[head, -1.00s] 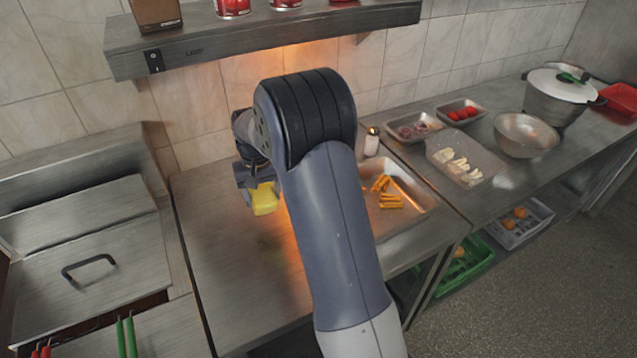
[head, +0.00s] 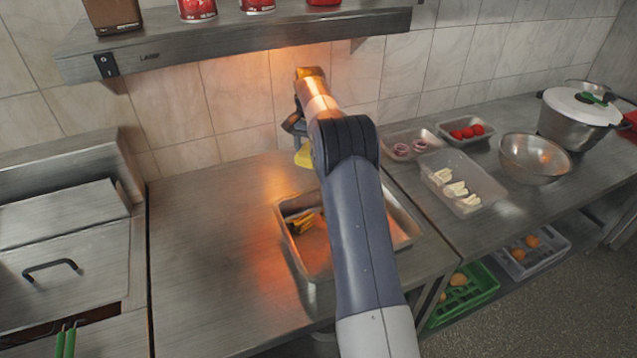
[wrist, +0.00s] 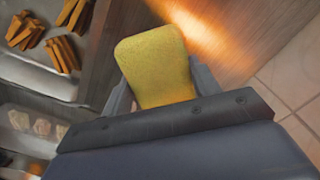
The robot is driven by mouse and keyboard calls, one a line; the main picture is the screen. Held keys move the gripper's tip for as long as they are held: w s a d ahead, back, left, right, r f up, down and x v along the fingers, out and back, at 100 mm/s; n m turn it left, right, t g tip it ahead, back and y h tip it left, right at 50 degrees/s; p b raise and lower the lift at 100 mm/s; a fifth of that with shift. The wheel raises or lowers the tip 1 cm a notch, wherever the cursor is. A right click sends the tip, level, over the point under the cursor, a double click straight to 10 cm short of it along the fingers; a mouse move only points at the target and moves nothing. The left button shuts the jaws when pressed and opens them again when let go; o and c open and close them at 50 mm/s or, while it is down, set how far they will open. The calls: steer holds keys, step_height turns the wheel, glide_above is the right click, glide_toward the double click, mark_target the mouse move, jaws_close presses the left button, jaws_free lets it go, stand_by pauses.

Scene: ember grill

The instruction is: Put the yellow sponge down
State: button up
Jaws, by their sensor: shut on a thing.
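The yellow sponge (head: 304,157) is held by my gripper (head: 297,140), above the steel counter (head: 205,215) near the tiled back wall. In the wrist view the sponge (wrist: 158,65) sticks out between the two grey fingers of my gripper (wrist: 157,88), which are shut on it. Counter surface shows beyond the sponge, and I cannot tell how high above it the sponge is. My arm hides part of the gripper in the head view.
A steel tray (head: 283,224) with fries stands partly behind my arm. The lamp shelf (head: 240,45) hangs above the counter's back. A lidded grill (head: 60,240) is at left. Trays, a bowl (head: 534,158) and a pot (head: 577,120) stand at right. The counter left of the tray is bare.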

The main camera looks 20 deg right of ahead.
mark_target(312, 184)
step_height(312, 184, down, 10)
steer(key=shift+r+p, duration=0.2)
steer(key=shift+p, duration=0.65)
steer(key=shift+f, duration=0.2)
steer(key=o, duration=0.9)
steer(key=shift+o, duration=0.2)
step_height(312, 184, up, 12)
steer(key=shift+r+b, duration=0.2)
steer(key=shift+b, duration=0.55)
steer(key=shift+f, duration=0.1)
